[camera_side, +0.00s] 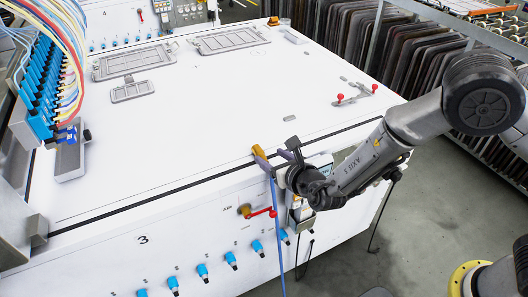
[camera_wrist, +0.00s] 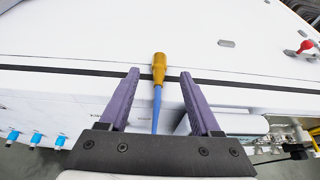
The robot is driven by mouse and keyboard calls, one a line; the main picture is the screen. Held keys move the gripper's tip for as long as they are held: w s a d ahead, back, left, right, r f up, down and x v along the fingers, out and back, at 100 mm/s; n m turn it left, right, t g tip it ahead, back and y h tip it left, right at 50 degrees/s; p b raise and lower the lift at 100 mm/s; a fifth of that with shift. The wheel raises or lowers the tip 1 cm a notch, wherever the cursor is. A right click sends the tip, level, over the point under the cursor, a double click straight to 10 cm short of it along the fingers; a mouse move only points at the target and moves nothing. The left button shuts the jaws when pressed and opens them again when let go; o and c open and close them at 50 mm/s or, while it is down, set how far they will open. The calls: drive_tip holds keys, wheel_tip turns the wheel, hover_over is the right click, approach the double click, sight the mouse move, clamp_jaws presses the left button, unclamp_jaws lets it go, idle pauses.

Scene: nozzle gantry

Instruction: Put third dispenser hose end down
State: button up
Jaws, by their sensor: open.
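A yellow-brown hose end (camera_side: 259,151) with a blue hose (camera_side: 276,225) is at the front edge of the white machine top, by the black strip. The hose hangs down the front panel. In the wrist view, the hose end (camera_wrist: 159,68) points away from me, and its blue hose (camera_wrist: 157,105) runs between my fingers. My gripper (camera_side: 277,154) is open, its two purple fingers on either side of the hose with gaps visible in the wrist view (camera_wrist: 159,75). I cannot tell whether the hose end rests on the top.
The white machine top (camera_side: 220,125) is mostly clear around the hose end. Blue fittings (camera_side: 202,271) and a red-handled valve (camera_side: 262,212) line the front panel. A red-knobbed fixture (camera_side: 354,94) stands at right. A blue nozzle bank (camera_side: 40,90) with several hoses is at left.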

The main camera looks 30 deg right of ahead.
drive_tip(key=shift+v, duration=2.25)
drive_tip(key=d+r+m+h, duration=0.5)
drive_tip(key=d+r+m, duration=0.3)
drive_tip(key=d, duration=0.3)
drive_tip(key=s+d+r+m+g+h, duration=0.1)
drive_tip(key=s+d+r+m+g, duration=0.3)
drive_tip(key=d, duration=0.3)
drive_tip(key=s+d+r+m+g+h, duration=0.1)
drive_tip(key=s+d+m+h, duration=0.1)
drive_tip(key=s+d+m, duration=0.35)
drive_tip(key=s+d+r+m+g+y, duration=0.15)
drive_tip(key=s+d+m+g, duration=0.3)
drive_tip(key=s+m, duration=0.6)
drive_tip(key=s+a+m+t+y, duration=0.1)
drive_tip(key=s+a+m+y, duration=0.5)
drive_tip(key=s+m, duration=0.2)
drive_tip(key=shift+s+r+t, duration=0.25)
drive_tip(key=shift+s+t, duration=0.1)
drive_tip(key=shift+s, duration=0.55)
